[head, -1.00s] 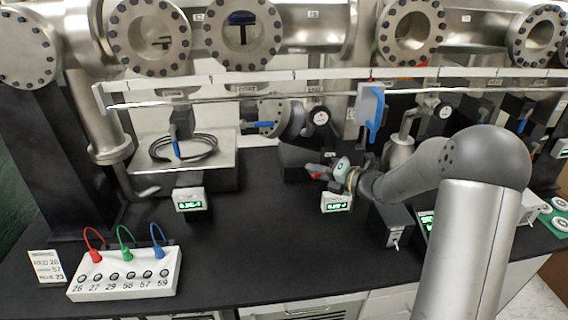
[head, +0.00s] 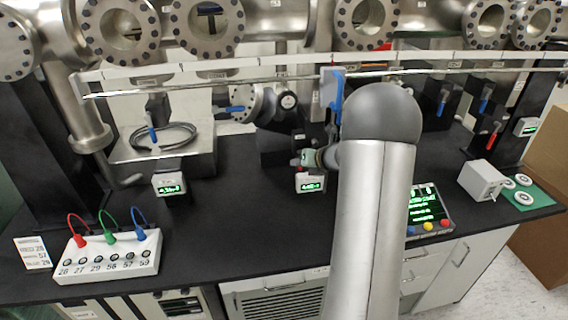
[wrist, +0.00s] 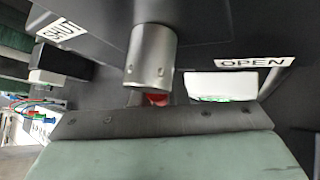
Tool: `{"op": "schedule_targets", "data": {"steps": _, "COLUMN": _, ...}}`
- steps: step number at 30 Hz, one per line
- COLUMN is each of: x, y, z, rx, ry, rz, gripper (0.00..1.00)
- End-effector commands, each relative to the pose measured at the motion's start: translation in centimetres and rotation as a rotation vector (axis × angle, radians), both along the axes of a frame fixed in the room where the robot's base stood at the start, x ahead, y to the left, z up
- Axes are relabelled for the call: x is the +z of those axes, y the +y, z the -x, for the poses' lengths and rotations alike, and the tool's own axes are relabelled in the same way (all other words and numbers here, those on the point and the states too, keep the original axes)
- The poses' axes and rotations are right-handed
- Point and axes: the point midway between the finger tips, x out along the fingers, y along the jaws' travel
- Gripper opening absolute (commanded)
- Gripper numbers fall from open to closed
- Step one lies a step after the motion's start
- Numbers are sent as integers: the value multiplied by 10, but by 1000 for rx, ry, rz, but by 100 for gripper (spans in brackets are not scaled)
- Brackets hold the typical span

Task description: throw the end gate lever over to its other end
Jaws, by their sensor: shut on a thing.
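The end gate lever shows as a small red piece (wrist: 156,99) in the wrist view, mostly hidden behind my gripper, with a metal cylinder (wrist: 151,58) above it. In the head view a red bit (head: 295,162) shows at the left of my gripper (head: 305,159), in front of a dark box (head: 275,146). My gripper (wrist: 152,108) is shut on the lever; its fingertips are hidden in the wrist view. An "OPEN" label (wrist: 250,63) is to the right of the cylinder, and another label (wrist: 61,33), unreadable here, is to the left.
A small green-lit display (head: 310,182) stands just below my gripper. A white socket box with coloured cables (head: 108,262) stands at front left.

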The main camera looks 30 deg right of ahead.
Motion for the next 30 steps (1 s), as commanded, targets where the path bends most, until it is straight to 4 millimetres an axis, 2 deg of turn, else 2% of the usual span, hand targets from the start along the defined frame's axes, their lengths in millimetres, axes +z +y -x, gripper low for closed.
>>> {"op": "schedule_targets", "data": {"steps": 5, "x": -2, "y": -7, "z": 3, "rx": -9, "ry": 7, "rz": 16, "gripper": 0}}
{"op": "schedule_targets", "data": {"steps": 15, "x": -2, "y": -7, "z": 3, "rx": -10, "ry": 7, "rz": 17, "gripper": 0}}
{"op": "schedule_targets", "data": {"steps": 16, "x": -2, "y": -7, "z": 3, "rx": -10, "ry": 7, "rz": 17, "gripper": 22}}
{"op": "schedule_targets", "data": {"steps": 18, "x": -2, "y": -7, "z": 3, "rx": -9, "ry": 7, "rz": 16, "gripper": 35}}
{"op": "schedule_targets", "data": {"steps": 26, "x": -1, "y": -7, "z": 3, "rx": -10, "ry": 6, "rz": 16, "gripper": 35}}
{"op": "schedule_targets", "data": {"steps": 30, "x": 5, "y": -9, "z": 10, "rx": -10, "ry": 4, "rz": 17, "gripper": 35}}
